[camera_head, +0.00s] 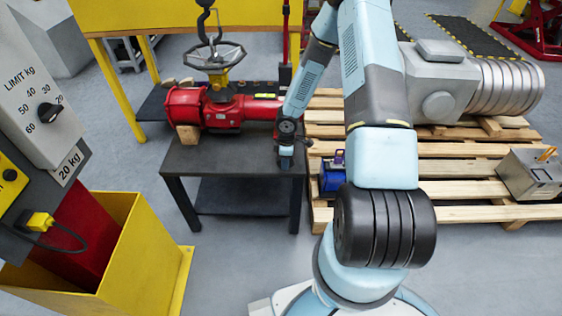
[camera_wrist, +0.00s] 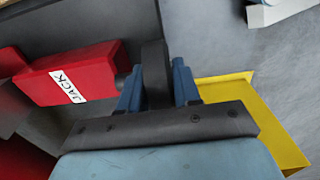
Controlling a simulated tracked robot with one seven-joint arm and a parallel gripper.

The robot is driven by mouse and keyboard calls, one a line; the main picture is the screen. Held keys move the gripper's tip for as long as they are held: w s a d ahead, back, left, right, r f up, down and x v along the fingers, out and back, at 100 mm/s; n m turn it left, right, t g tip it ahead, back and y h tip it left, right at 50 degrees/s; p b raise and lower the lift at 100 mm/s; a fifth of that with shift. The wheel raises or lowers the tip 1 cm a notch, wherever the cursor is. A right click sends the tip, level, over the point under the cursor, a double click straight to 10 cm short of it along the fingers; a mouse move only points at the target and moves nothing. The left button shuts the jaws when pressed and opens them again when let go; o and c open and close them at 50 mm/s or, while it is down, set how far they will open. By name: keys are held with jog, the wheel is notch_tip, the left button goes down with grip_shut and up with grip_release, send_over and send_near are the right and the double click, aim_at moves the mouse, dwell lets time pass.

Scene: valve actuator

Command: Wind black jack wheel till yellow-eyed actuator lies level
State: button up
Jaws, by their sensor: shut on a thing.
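The red actuator (camera_head: 222,112) lies on its side on the dark table (camera_head: 215,160) in the head view, with a yellow part (camera_head: 218,82) and a grey handwheel on top. It looks near level, but a slight tilt is hard to judge. In the wrist view a red block labelled JACK (camera_wrist: 65,75) carries a black wheel (camera_wrist: 155,70), seen edge-on. My gripper (camera_wrist: 157,90) is shut on this wheel, one blue finger on each side. In the head view my gripper (camera_head: 285,160) is at the table's right edge; I cannot make out the jack there.
A wooden block (camera_head: 187,135) sits at the actuator's left end. A dark hook (camera_head: 205,5) hangs above the handwheel. A yellow bin (camera_head: 150,240) stands at front left. A wooden pallet (camera_head: 450,190) with grey machinery lies right of the table.

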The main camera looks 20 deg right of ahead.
jog(key=shift+w+d+t+y, duration=0.3)
jog(key=shift+d+y, duration=0.1)
jog(key=shift+d, duration=0.1)
jog(key=shift+s+t+y, duration=0.1)
jog(key=shift+t+y, duration=0.4)
jog(key=shift+y, duration=1.3)
grip_shut()
jog(key=shift+s+d+f+t+y, duration=0.1)
jog(key=shift+t+y, duration=0.3)
jog(key=shift+y, duration=0.75)
jog(key=shift+f+t+y, duration=0.1)
jog(key=shift+t+y, duration=0.3)
jog(key=shift+y, duration=0.75)
grip_release()
jog(key=shift+d+f+t+y, duration=0.1)
jog(key=shift+t+y, duration=0.3)
jog(key=shift+y, duration=0.8)
jog(key=shift+f+t+y, duration=0.1)
jog(key=shift+t+y, duration=0.3)
jog(key=shift+y, duration=0.8)
jog(key=shift+o, duration=0.2)
jog(key=shift+f+t+y, duration=0.15)
jog(key=shift+t+y, duration=0.55)
jog(key=shift+y, duration=1.6)
jog(key=o, duration=0.8)
jog(key=shift+o, duration=0.4)
